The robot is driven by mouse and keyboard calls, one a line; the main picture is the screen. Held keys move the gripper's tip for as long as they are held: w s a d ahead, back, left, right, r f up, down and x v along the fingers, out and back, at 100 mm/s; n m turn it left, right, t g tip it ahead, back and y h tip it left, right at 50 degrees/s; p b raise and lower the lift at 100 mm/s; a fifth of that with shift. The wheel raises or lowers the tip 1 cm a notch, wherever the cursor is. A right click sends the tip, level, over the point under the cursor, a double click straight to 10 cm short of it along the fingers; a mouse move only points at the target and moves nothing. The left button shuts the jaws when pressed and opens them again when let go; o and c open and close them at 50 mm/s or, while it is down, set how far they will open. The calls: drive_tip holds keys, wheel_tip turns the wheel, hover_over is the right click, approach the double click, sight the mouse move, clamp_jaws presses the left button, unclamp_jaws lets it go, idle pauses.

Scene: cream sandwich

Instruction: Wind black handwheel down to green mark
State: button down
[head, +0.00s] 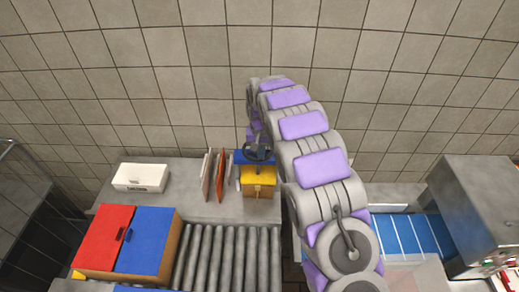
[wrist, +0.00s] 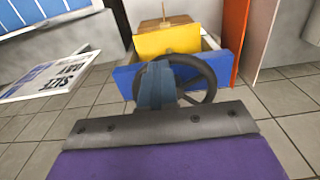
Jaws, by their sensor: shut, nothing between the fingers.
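The black handwheel (wrist: 211,76) stands in front of a blue plate (wrist: 126,82) and a yellow block (wrist: 153,44) in the wrist view. My gripper (wrist: 156,72) is shut, its blue-grey fingers overlapping the left part of the wheel. Nothing shows between them, and I cannot tell whether they touch the rim or spokes. In the head view the handwheel (head: 259,152) is a small dark ring above the yellow block (head: 258,180), at the back of the grey counter. My fingers are not clear there. I see no green mark in either view.
Thin upright red-brown and pale boards (head: 220,172) stand close left of the wheel. A white box (head: 140,177), a red and blue case (head: 147,240) and rollers (head: 228,258) are further left and nearer. A grey machine (head: 485,205) stands right. The tiled wall is behind.

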drive_tip(key=shift+a, duration=0.1)
drive_tip(key=shift+a, duration=0.95)
drive_tip(key=shift+r, duration=0.1)
drive_tip(key=shift+d+r+p, duration=0.1)
drive_tip(key=shift+r+p, duration=0.25)
drive_tip(key=shift+r, duration=0.8)
drive_tip(key=shift+w+d, duration=0.2)
drive_tip(key=shift+d, duration=0.65)
drive_tip(key=shift+w+d, duration=0.15)
drive_tip(key=shift+d, duration=0.7)
